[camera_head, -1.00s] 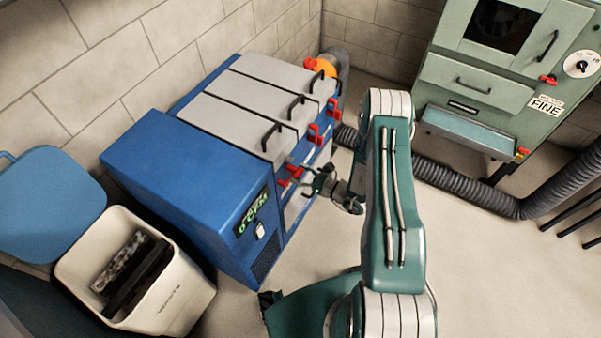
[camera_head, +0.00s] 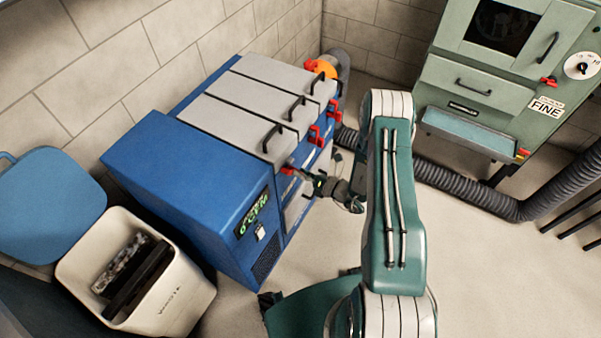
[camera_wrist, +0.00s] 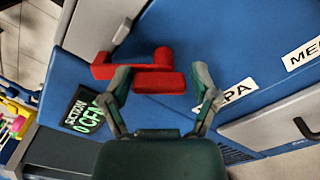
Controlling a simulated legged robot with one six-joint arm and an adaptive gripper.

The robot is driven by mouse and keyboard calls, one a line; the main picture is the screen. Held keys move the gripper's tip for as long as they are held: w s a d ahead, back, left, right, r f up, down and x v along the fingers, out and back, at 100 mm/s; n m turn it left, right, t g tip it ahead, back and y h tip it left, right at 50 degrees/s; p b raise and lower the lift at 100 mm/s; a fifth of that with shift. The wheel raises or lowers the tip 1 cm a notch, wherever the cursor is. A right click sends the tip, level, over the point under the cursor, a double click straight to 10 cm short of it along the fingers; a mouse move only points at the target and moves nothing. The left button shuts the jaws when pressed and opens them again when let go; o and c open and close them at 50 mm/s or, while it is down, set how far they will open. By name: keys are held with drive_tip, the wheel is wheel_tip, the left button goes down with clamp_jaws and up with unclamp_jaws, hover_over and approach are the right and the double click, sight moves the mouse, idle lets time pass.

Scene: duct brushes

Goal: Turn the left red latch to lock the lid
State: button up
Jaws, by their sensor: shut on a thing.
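The left red latch (camera_head: 288,170) is on the front edge of the blue cabinet, below the nearest grey lid (camera_head: 225,124). That lid lies flat and closed, with a black handle. In the wrist view the latch (camera_wrist: 118,71) has a long arm toward the left and a red block between my fingers. My gripper (camera_head: 305,175) is at this latch; in the wrist view my gripper (camera_wrist: 162,80) has one finger on each side of the red block and is shut on it. The fingers partly hide the latch in the head view.
The blue cabinet (camera_head: 185,180) has two further red latches (camera_head: 314,135) to the right. A white bin (camera_head: 165,300) with dark brushes stands at the lower left. A green cabinet (camera_head: 480,95) and a grey hose (camera_head: 455,185) are at the right.

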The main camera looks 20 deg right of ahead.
drive_tip(key=m, duration=0.4)
drive_tip(key=shift+w+m, duration=0.25)
drive_tip(key=shift+m, duration=0.05)
drive_tip(key=shift+c, duration=0.3)
drive_tip(key=shift+o, duration=0.2)
drive_tip(key=shift+f+m, duration=0.15)
drive_tip(key=shift+m, duration=1.85)
drive_tip(key=o, duration=1)
drive_tip(key=shift+w, duration=0.1)
drive_tip(key=v, duration=1.2)
